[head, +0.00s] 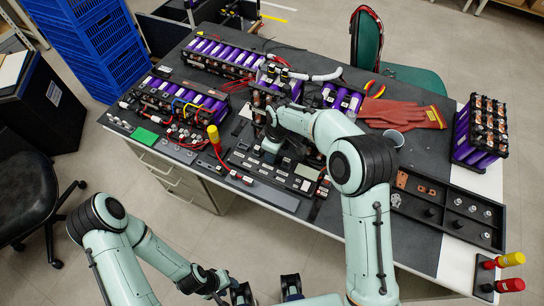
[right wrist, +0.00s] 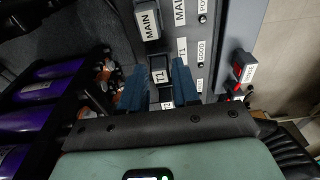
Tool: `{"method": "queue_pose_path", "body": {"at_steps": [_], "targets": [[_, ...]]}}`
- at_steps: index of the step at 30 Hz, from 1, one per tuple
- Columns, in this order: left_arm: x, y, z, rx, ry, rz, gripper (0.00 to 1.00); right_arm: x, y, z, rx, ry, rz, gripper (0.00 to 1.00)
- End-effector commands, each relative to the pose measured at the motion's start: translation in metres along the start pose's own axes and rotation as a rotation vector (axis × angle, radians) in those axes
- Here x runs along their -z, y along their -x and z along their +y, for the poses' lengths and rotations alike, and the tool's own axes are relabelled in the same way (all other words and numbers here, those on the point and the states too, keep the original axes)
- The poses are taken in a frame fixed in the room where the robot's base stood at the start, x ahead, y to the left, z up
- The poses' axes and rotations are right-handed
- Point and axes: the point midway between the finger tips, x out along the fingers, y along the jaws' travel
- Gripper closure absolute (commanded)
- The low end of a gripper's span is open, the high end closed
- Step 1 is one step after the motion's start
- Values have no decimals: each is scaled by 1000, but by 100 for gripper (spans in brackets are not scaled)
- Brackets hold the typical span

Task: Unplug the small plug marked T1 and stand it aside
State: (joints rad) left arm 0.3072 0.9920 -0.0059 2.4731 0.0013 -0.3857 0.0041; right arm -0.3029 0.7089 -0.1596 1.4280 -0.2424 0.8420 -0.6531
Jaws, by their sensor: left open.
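The small plug marked T1 (right wrist: 160,71) is a dark block with a white label in the right wrist view. It stands between the two blue fingers of my right gripper (right wrist: 158,86), one on each side. Whether the fingers touch it is unclear. A second T1 label (right wrist: 167,105) lies just below it. In the head view my right gripper (head: 269,154) is over the labelled board at mid-table, and the arm hides the plug. My left gripper (head: 266,291) is open and empty at the bottom edge, short of the table.
A MAIN plug (right wrist: 148,22) stands just above T1, and a red-marked block (right wrist: 243,68) sits to the right. Purple cell packs (head: 181,98) fill the back left. A red-and-yellow screwdriver (head: 214,139) stands left of my right gripper. Gloves (head: 400,112) and a black tray (head: 450,215) lie right.

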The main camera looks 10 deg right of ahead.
Motion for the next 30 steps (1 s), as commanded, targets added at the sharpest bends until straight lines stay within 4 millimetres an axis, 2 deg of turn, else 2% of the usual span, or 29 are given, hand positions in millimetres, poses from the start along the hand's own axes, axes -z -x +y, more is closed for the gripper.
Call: {"method": "queue_pose_path", "body": {"at_steps": [4,5,7,8,14,25,30], "targets": [[0,1,0,0,0,1,57,0,1,0,0,0,0,69],[0,1,0,0,0,1,57,0,1,0,0,0,0,76],[0,1,0,0,0,1,57,0,1,0,0,0,0,98],[0,1,0,0,0,1,57,0,1,0,0,0,0,100],[1,2,1,0,-1,2,57,1,3,0,0,0,0,100],[8,25,12,-5,-5,14,57,5,38,1,-2,1,1,100],[9,27,13,-5,-6,16,57,5,42,0,0,1,0,100]]}}
